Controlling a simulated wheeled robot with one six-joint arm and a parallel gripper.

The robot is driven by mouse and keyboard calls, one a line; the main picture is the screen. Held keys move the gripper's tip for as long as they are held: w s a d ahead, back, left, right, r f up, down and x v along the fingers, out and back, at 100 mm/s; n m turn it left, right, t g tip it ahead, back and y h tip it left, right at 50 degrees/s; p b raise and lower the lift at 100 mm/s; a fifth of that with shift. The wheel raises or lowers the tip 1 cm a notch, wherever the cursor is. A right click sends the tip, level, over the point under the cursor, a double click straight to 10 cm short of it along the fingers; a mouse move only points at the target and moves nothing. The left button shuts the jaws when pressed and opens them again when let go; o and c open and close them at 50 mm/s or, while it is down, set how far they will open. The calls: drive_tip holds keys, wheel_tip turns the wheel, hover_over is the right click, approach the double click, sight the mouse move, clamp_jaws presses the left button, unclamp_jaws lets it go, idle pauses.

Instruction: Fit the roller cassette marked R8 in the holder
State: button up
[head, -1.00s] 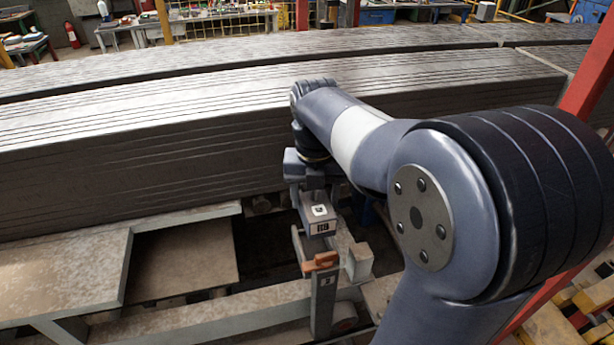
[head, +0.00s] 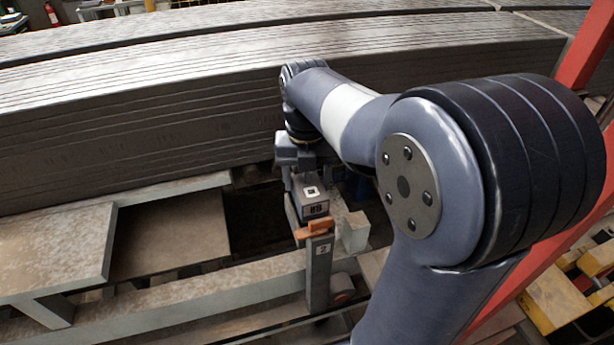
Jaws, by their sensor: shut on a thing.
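My gripper (head: 304,176) is shut on a grey roller cassette (head: 314,199), gripping it from above. The cassette has a white square mark on top and a dark-framed label on its front end that seems to read R8. The holder (head: 318,272) is a grey metal frame with a marked front post and an orange latch piece (head: 316,228) across its top. The cassette sits low, right behind and just above the orange latch, between the holder's sides. I cannot tell whether it touches the holder's seat, since its underside is hidden.
A grey block (head: 353,232) stands just right of the holder. Long stacked grey slabs (head: 150,110) run behind. A grey beam (head: 190,295) and flat plates (head: 55,245) lie left. A red post (head: 590,60) rises at right. My arm covers much of the right side.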

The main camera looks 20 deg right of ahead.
drive_tip(key=shift+f+b, duration=1.55)
drive_tip(key=shift+f, duration=1)
idle(1.0)
drive_tip(key=o, duration=1.1)
drive_tip(key=shift+c, duration=0.2)
drive_tip(key=o, duration=0.4)
drive_tip(key=shift+r, duration=0.25)
wheel_tip(320, 180, up, 10)
drive_tip(key=shift+d+r, duration=0.1)
drive_tip(key=shift+r, duration=0.15)
drive_tip(key=shift+f, duration=0.1)
